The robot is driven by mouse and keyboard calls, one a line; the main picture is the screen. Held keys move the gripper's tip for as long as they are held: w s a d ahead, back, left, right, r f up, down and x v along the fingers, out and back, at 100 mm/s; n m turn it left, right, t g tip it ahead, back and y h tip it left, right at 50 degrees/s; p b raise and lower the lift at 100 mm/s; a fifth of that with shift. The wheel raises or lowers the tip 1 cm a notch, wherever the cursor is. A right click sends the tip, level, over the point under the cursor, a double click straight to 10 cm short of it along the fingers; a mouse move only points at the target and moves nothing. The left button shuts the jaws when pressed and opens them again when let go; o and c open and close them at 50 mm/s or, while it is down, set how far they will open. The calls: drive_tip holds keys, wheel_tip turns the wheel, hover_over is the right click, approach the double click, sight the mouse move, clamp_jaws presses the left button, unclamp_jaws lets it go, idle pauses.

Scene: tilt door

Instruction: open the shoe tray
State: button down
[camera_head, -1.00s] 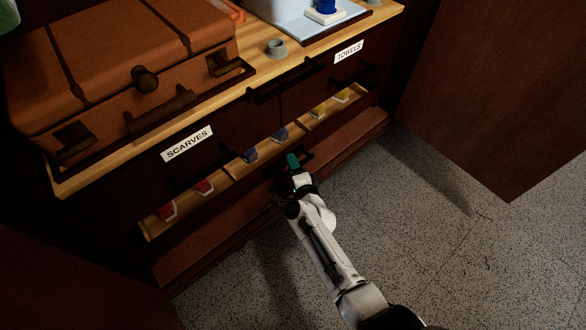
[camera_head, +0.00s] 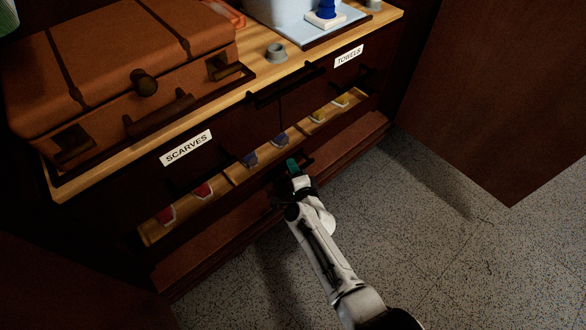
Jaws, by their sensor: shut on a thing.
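The shoe tray (camera_head: 230,177) is the low compartment of the dark wooden cabinet, with a light wood strip. It stands partly open; red, blue and yellow shoes show along it. My gripper (camera_head: 290,176) is at the middle of the tray's front, below the blue shoes (camera_head: 265,150). It is shut on the tray's dark handle (camera_head: 307,160), which the fingers mostly hide. A teal part shows at the gripper's tip. The exact contact is too dark to make out.
Drawers labelled SCARVES (camera_head: 186,147) and TOWELS (camera_head: 349,56) are above the tray. A brown suitcase (camera_head: 110,75) and a grey ring (camera_head: 276,53) sit on top. An open-looking dark door panel (camera_head: 490,90) stands at right. Speckled floor (camera_head: 440,260) is clear in front.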

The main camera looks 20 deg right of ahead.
idle(0.3)
drive_tip(key=s+d+p, duration=0.2)
drive_tip(key=s+d, duration=0.2)
drive_tip(key=s, duration=0.8)
drive_tip(key=s+d+p, duration=0.2)
drive_tip(key=s+d, duration=0.2)
drive_tip(key=s, duration=0.8)
drive_tip(key=shift+s, duration=0.25)
drive_tip(key=shift+f, duration=0.1)
drive_tip(key=c, duration=1.1)
unclamp_jaws()
drive_tip(key=p+v, duration=0.2)
drive_tip(key=v, duration=0.8)
drive_tip(key=shift+s+p, duration=0.3)
drive_tip(key=shift+s, duration=0.05)
